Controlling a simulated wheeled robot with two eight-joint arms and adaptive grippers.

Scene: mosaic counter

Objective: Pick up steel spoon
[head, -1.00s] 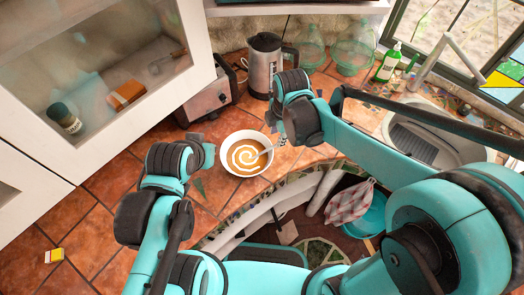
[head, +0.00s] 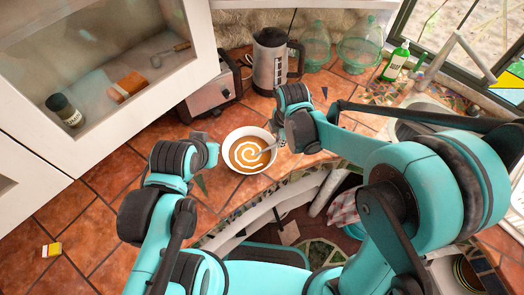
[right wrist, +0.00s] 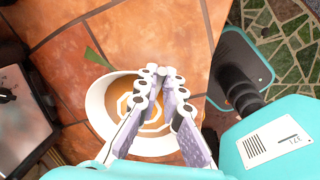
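The steel spoon (head: 268,148) stands in a white bowl (head: 229,144) of orange soup with a cream swirl, its handle leaning over the right rim. My right gripper (head: 281,140) is at the handle's upper end. In the right wrist view its fingers (right wrist: 161,82) converge over the bowl (right wrist: 96,105), a narrow gap between their tips. The spoon cannot be made out there, so a hold on it is unclear. My left gripper (head: 212,152) is just left of the bowl, apart from the spoon; its fingers are mostly hidden.
A toaster (head: 210,95) and a kettle (head: 268,65) stand behind the bowl. Glass jars (head: 358,48) and a green bottle (head: 396,62) are at the back right. A glass-fronted cabinet (head: 190,70) overhangs the left.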

